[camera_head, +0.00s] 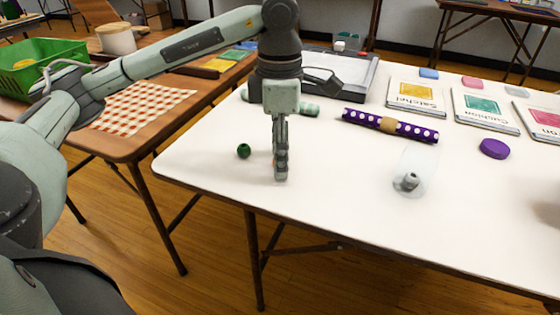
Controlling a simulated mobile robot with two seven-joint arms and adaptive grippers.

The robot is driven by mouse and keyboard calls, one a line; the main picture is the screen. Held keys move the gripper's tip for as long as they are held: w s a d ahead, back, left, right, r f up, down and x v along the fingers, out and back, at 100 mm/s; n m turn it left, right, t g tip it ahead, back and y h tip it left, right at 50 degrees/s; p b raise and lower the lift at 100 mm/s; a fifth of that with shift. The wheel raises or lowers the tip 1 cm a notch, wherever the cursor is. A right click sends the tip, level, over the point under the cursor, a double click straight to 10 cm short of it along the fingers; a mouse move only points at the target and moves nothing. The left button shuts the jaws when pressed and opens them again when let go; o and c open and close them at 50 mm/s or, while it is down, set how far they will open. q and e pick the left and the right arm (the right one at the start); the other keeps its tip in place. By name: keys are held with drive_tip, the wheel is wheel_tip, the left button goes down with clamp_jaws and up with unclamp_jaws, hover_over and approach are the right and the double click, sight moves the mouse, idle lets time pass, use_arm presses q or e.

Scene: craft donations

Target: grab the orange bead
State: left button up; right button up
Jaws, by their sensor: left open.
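My left gripper (281,174) points straight down over the white table (330,210), near its front left part. Its fingers are seen edge-on and reach close to the tabletop. The left gripper is open. I see no clear orange bead; a faint orange tint shows at the fingers, and the fingers may hide a bead there. A green bead (243,150) lies on the table just left of the fingers, apart from them. My right gripper is not in view.
A purple dotted roll (360,121) with a tan band lies behind to the right. A clear container (411,180), a purple lid (494,148) and several pattern booklets (485,110) are further right. The front middle of the table is clear.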

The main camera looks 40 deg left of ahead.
use_arm(q)
drive_tip(key=c, duration=0.8)
drive_tip(key=shift+r, duration=0.15)
